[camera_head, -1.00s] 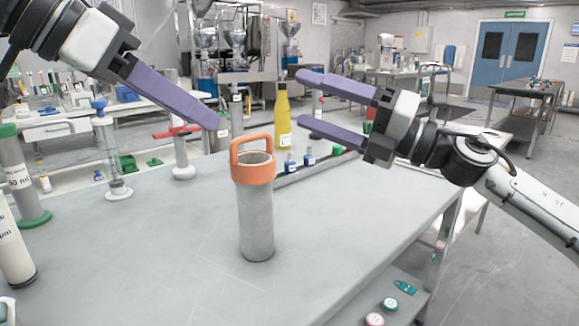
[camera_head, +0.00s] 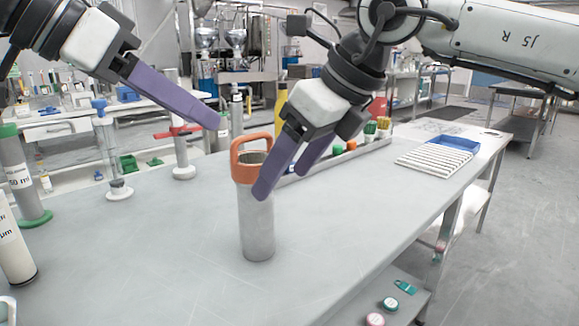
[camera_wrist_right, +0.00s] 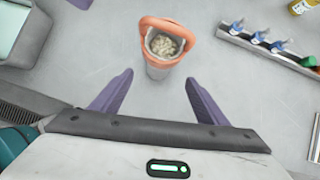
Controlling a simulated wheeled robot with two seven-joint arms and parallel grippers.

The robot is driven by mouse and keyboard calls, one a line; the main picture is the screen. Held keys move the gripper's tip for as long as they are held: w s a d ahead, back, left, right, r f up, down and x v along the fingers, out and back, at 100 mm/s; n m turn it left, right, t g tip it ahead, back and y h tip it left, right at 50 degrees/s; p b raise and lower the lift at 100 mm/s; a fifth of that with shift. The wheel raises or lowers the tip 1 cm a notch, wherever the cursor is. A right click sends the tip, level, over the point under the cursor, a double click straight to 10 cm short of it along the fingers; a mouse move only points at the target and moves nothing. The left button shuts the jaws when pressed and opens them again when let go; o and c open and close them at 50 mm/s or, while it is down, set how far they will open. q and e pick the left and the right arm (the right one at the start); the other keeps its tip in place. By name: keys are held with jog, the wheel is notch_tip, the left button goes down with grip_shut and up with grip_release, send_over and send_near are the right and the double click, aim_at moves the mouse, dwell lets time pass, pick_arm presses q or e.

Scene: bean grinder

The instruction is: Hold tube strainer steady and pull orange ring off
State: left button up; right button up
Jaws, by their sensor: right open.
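The tube strainer (camera_head: 257,228) is a grey cylinder standing upright on the table. The orange ring (camera_head: 243,172) with its loop handle sits around its top. The wrist view shows the orange ring (camera_wrist_right: 147,32) from above, with pale, lumpy contents inside the tube. My right gripper (camera_head: 281,183) is open, its purple fingers pointing down. In the head view one finger overlaps the strainer's right edge; in the wrist view the strainer lies just ahead of the fingertips, not gripped. My left gripper (camera_head: 213,118) hangs above and left of the ring, apart from it; its finger gap is hidden.
A rack with small bottles (camera_wrist_right: 262,38) lies behind and right of the strainer. A yellow bottle (camera_head: 281,98) is behind the right gripper. Graduated cylinders (camera_head: 15,175) stand at left. A white ribbed pad (camera_head: 433,163) and blue tray (camera_head: 453,143) lie far right.

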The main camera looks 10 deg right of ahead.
aim_at(246, 140)
jog(key=x, duration=1)
jog(key=shift+s, duration=0.1)
jog(key=c, duration=1.4)
jog(key=shift+o, duration=0.2)
jog(key=shift+r, duration=0.1)
pick_arm(q)
jog(key=w+d, duration=0.1)
jog(key=w+d+f+y, duration=0.1)
jog(key=d, duration=0.1)
jog(key=w+d+m+y, duration=0.1)
jog(key=shift+d+f+t, duration=0.15)
jog(key=shift+f+t, duration=0.15)
jog(key=shift+f, duration=0.05)
jog(key=shift+s+f+x, duration=0.1)
jog(key=shift+s+x, duration=0.05)
jog(key=shift+x, duration=0.75)
jog(key=shift+s+f+x, duration=0.1)
jog(key=shift+x, duration=0.8)
jog(key=shift+s+f+x, duration=0.1)
jog(key=shift+s+x, duration=0.05)
jog(key=shift+x, duration=0.75)
